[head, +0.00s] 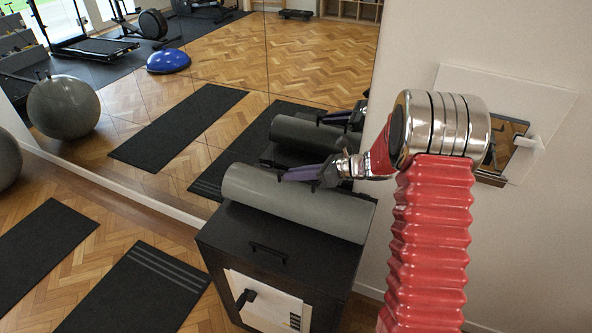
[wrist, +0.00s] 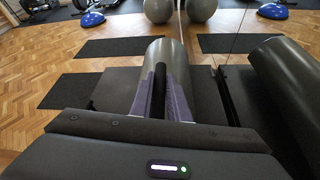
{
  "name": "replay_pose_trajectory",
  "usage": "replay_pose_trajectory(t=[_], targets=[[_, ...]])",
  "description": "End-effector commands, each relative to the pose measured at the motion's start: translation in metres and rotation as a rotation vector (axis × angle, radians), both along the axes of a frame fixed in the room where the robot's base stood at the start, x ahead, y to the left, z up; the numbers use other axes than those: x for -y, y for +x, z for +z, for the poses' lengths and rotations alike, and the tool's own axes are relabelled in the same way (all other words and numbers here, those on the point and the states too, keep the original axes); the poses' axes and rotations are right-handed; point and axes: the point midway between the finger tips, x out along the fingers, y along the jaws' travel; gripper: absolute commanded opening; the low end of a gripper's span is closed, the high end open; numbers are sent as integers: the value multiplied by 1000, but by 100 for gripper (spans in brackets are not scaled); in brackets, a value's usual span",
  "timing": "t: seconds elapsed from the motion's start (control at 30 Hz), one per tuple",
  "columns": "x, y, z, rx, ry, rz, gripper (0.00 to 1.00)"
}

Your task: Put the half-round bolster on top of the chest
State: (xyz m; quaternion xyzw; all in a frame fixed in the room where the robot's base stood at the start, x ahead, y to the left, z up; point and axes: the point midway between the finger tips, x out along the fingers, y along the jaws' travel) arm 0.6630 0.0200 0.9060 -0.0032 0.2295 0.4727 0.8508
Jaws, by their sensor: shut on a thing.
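The half-round bolster (head: 245,188) is long, grey and rounded on top. It lies lengthwise over the back part of the black chest (head: 235,232), flat side down, and looks level. Its underside appears to meet the lid; a very thin gap cannot be ruled out. My gripper (head: 303,173) reaches in from the right and is shut on the bolster at about its middle. In the wrist view the purple-sided fingers (wrist: 165,95) straddle the bolster (wrist: 166,52), whose far end sticks out beyond them. The chest lid (wrist: 120,88) shows beneath.
A wall mirror (head: 225,95) stands right behind the chest and reflects bolster and arm. The chest lid has a black handle (head: 267,252) in front. Dark mats (head: 140,290) and a grey ball (head: 8,160) lie left. A white wall is at right.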

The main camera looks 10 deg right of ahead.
Motion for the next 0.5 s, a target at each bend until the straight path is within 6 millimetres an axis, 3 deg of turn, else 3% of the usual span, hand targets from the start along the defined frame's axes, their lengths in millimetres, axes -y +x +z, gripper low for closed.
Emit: replay_pose_trajectory(t=[0.5], targets=[[0, 1, -20, 6, 1, 0, 0]])
